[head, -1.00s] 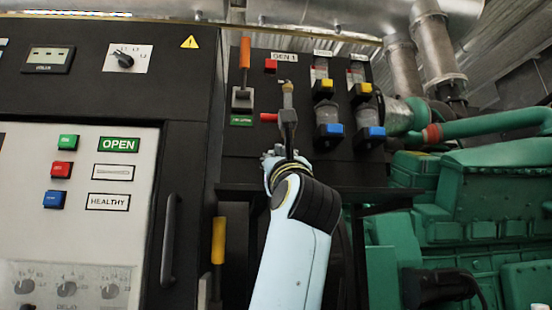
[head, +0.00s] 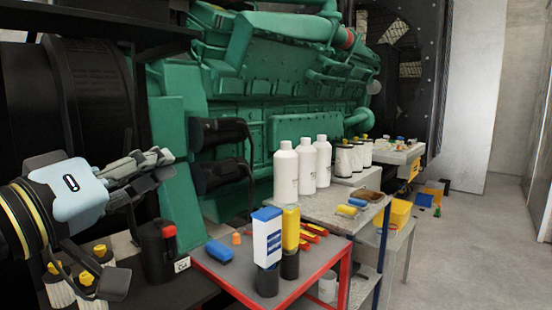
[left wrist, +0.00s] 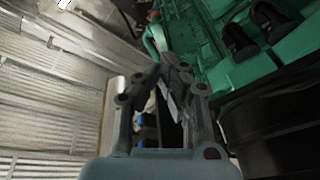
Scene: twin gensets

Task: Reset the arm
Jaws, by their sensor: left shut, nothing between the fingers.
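My left gripper (head: 155,163) is at the left of the head view, with its grey wrist housing and dark jointed fingers pointing right. Its fingers are shut and empty, in front of the green engine (head: 290,125) and above a dark shelf. In the left wrist view the same gripper (left wrist: 168,75) shows its dark linkages closing together at the tips. My right gripper is in no view.
A red-framed table (head: 215,275) holds a blue-and-white container (head: 267,238), a yellow one and several tools. White bottles (head: 306,165) stand behind it. Yellow-capped bottles (head: 88,280) and a dark canister (head: 157,252) sit below my gripper. Floor (head: 470,250) at right is clear.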

